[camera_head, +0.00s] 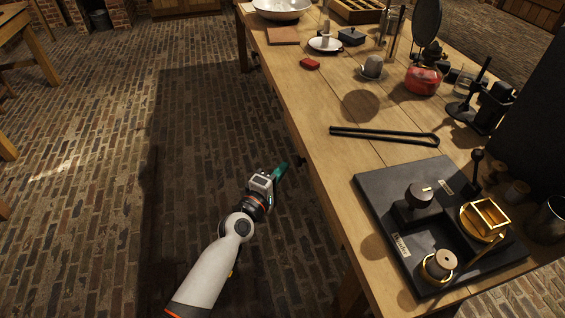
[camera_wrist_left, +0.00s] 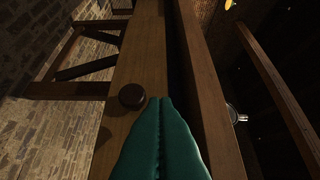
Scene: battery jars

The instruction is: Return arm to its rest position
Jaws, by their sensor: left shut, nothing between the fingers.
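My left gripper (camera_head: 281,170) is beside the long wooden table, over the brick floor, with its green fingers pointing toward the table's side. In the left wrist view the green fingers (camera_wrist_left: 160,103) are pressed together with nothing between them. They are close to the table's wooden side, near a round dark knob (camera_wrist_left: 132,96). My left arm (camera_head: 212,268) reaches in from the bottom of the head view. My right gripper is in neither view.
A white bowl (camera_head: 282,8) stands at the far end. The brick floor (camera_head: 110,190) left of the arm is clear.

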